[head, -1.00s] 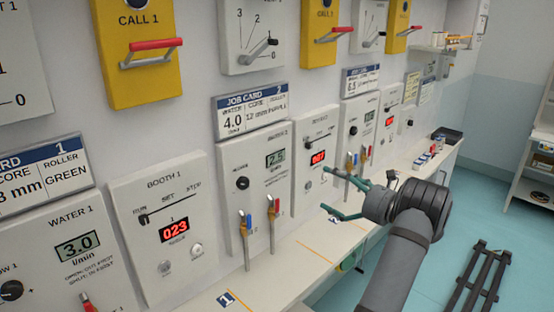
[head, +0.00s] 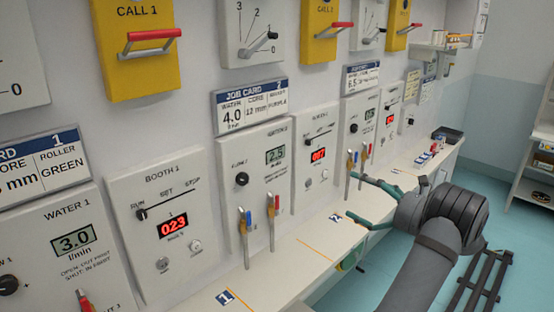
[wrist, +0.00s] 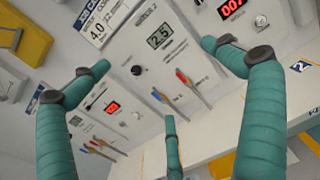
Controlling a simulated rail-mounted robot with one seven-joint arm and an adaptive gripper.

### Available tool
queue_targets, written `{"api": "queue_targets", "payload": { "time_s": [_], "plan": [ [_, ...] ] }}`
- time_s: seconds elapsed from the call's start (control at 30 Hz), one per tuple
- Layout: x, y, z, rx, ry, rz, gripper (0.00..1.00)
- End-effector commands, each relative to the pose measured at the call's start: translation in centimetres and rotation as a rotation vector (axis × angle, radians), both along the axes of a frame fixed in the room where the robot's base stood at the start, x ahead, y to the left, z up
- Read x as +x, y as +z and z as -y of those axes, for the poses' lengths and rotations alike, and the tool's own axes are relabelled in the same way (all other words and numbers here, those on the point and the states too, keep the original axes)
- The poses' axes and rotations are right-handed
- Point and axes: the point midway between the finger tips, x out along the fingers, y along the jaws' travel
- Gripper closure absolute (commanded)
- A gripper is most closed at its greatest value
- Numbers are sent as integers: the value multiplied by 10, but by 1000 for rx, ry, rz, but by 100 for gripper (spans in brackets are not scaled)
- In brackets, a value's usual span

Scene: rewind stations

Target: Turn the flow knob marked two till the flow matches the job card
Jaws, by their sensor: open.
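The flow knob of station two (head: 242,179) is a small black knob on the white WATER 2 panel (head: 262,215). My gripper (head: 362,201) is open and empty, with teal fingers. It is right of the panel in the head view and apart from the knob.
Red and blue valve levers (head: 270,220) stick out below the knob. The booth 2 panel (head: 316,160) stands to the right. The WATER 1 panel (head: 70,255) is at left. The narrow counter (head: 300,250) below is mostly bare.

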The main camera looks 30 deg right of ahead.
Motion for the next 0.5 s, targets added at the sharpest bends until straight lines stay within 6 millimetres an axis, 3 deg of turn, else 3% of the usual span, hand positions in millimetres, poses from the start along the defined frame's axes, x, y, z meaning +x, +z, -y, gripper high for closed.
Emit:
{"api": "queue_targets", "payload": {
  "time_s": [0.13,0.4,0.5],
  "plan": [
    [-11,0,2,1,0,0,0],
    [-13,0,3,1,1,1,0],
    [-13,0,3,1,1,0,5]
  ]
}}
